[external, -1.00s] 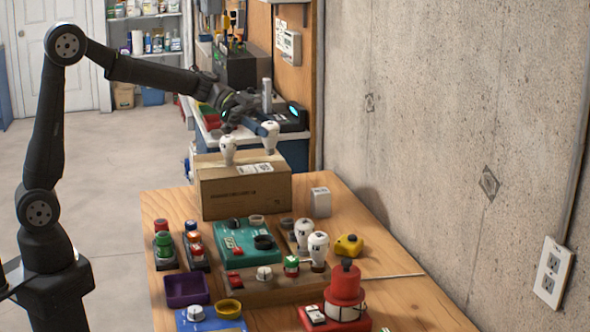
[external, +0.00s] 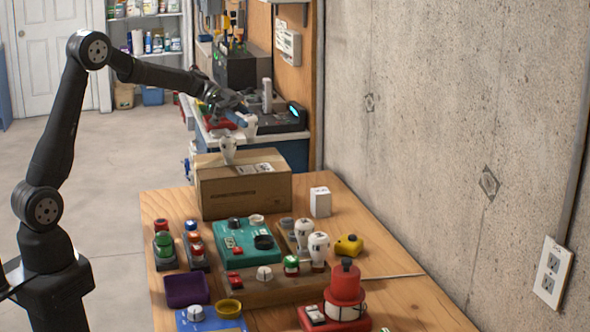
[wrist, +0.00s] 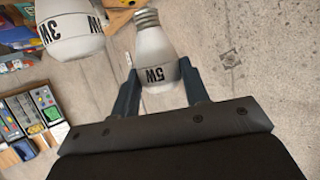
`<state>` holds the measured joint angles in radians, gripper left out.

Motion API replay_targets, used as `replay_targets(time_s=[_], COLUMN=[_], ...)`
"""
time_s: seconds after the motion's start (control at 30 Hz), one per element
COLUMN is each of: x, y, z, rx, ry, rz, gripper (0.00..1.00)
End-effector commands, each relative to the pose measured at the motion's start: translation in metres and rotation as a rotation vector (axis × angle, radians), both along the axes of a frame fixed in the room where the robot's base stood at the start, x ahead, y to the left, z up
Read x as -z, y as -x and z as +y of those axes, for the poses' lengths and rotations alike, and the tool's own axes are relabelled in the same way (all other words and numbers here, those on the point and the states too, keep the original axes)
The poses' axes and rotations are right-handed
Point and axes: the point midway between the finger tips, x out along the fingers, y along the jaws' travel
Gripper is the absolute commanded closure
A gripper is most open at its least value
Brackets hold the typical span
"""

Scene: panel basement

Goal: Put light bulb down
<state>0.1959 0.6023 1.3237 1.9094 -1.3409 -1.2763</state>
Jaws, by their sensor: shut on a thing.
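My gripper (external: 243,120) is over the back of the cardboard box (external: 240,196), at its far edge in the external view. In the wrist view, its two blue fingers (wrist: 160,88) are shut on a white light bulb marked 5W (wrist: 153,48), with its metal screw end pointing away from the gripper. The held bulb shows only partly in the external view (external: 251,129). A second white bulb (external: 228,149) stands on the box top; a bulb marked 3W (wrist: 72,28) is close on the left in the wrist view.
A white small box (external: 320,201) is right of the cardboard box. A concrete wall (external: 440,130) bounds the right side.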

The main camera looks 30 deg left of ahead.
Motion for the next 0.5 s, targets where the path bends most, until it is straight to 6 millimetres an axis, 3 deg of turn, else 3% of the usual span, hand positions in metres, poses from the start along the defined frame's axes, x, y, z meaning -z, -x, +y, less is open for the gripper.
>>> replay_targets(time_s=[0.27, 0.5], x=[0.014, 0.047], y=[-0.013, -0.013], z=[0.009, 0.008], rx=[0.001, 0.001], ry=[0.0, 0.0], rz=[0.0, 0.001], gripper=[0.81, 0.81])
